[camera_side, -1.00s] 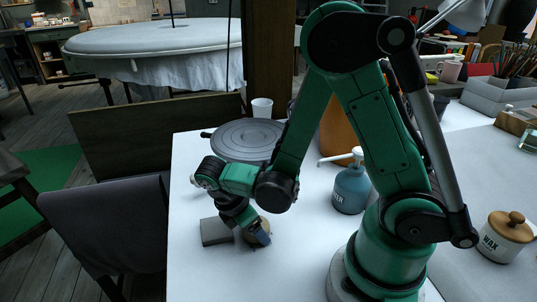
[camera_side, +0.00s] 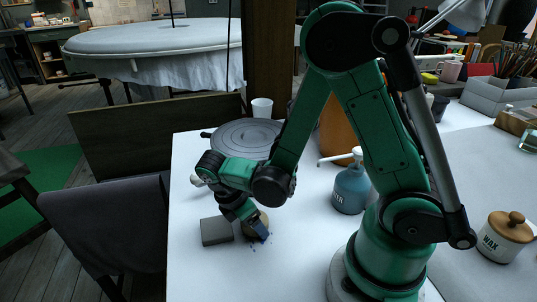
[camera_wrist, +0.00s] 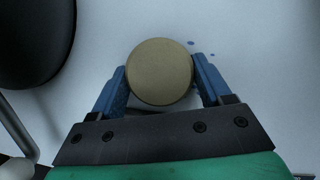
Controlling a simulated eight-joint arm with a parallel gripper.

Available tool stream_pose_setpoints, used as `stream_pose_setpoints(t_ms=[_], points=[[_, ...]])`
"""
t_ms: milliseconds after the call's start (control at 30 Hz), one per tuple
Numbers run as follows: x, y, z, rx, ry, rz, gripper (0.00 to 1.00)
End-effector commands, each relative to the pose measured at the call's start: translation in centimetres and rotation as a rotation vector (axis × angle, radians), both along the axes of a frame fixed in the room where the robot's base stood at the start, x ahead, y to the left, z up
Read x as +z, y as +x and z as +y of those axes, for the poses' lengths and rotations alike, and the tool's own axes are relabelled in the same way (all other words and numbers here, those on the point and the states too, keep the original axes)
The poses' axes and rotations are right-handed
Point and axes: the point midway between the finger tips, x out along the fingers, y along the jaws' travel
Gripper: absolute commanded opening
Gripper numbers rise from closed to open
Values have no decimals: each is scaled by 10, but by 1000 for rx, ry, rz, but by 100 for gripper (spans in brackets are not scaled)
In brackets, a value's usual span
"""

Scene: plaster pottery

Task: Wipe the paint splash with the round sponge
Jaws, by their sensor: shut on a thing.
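The round sponge (camera_wrist: 160,71) is a tan disc held between the blue fingers of my gripper (camera_wrist: 160,86) in the wrist view. In the side view my gripper (camera_side: 254,226) is low over the near left part of the table, and the sponge (camera_side: 250,219) is partly hidden behind a finger. The paint splash (camera_side: 256,247) shows as small blue spots on the white table by the fingertips. A few blue spots (camera_wrist: 191,43) also show just beyond the sponge in the wrist view. I cannot tell whether the sponge touches the table.
A grey block (camera_side: 216,231) lies just left of my gripper. A round grey turntable disc (camera_side: 247,139) and a white cup (camera_side: 262,108) are farther back. A blue pump bottle (camera_side: 351,187) stands to the right. The wax jar (camera_side: 505,235) is at far right. The front table area is clear.

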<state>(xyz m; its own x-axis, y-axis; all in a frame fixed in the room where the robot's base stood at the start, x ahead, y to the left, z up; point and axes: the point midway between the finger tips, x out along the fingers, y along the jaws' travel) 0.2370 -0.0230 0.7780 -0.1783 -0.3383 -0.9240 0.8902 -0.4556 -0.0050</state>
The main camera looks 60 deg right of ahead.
Motion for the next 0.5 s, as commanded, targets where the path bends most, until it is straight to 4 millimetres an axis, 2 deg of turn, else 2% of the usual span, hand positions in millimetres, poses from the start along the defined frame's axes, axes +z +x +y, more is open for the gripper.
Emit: stream_pose_setpoints(t_ms=[267,500], points=[[2,15,-18,0,-2,-2,22],[29,13,-16,2,-1,-2,22]])
